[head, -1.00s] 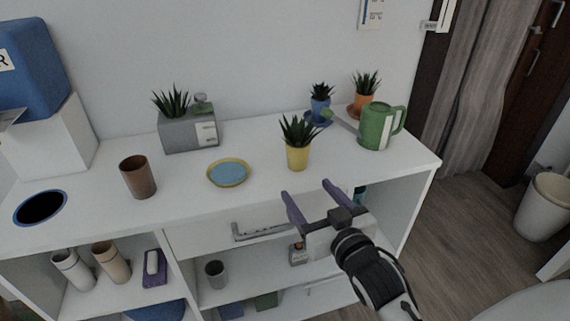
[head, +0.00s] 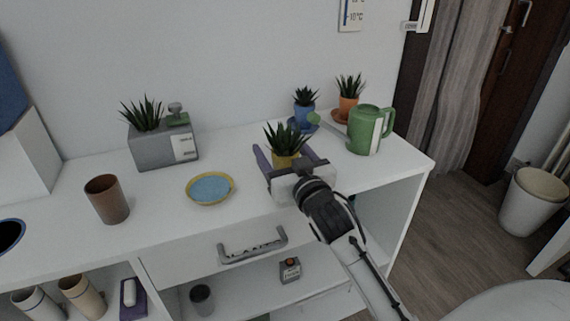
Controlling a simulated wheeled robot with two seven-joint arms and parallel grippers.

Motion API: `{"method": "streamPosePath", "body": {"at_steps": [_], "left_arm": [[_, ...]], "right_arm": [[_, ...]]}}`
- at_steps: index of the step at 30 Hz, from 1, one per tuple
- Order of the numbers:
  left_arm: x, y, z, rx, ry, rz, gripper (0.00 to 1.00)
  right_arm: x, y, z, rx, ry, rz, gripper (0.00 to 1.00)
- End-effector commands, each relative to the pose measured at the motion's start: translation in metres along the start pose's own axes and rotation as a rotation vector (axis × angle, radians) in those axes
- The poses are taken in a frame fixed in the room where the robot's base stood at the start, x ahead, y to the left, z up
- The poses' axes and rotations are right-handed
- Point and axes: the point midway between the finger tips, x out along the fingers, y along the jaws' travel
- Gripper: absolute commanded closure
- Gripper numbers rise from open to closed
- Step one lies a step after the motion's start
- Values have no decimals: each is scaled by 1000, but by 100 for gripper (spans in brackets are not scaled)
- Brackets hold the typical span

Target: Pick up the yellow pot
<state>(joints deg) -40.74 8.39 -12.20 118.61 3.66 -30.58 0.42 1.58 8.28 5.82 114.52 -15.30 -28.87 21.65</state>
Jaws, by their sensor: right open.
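The yellow pot (head: 284,160) holds a spiky green plant and stands upright on the white desk top. Only its upper part shows, because my right gripper covers the rest. My right gripper (head: 286,156) is open, with one purple finger to the left of the pot and the other to its right. I cannot tell whether either finger touches the pot. My left gripper is not in view.
A yellow-rimmed blue saucer (head: 210,189) and a brown cup (head: 107,199) are to the left. A grey planter (head: 164,149) stands behind them. A green watering can (head: 370,130), a blue pot (head: 303,112) and an orange pot (head: 348,105) stand to the right.

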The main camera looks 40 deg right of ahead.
Motion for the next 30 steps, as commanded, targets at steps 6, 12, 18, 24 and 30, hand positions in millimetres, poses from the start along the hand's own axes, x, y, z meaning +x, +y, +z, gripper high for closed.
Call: {"method": "streamPosePath", "body": {"at_steps": [6,12,18,24,30], "left_arm": [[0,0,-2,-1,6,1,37],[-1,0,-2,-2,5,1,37],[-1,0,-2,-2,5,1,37],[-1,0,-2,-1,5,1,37],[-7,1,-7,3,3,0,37]], "right_arm": [[8,0,0,0,0,0,32],[7,0,0,0,0,0,49],[7,0,0,-1,0,0,82],[7,0,-2,-1,3,0,83],[7,0,-27,-2,8,0,83]]}}
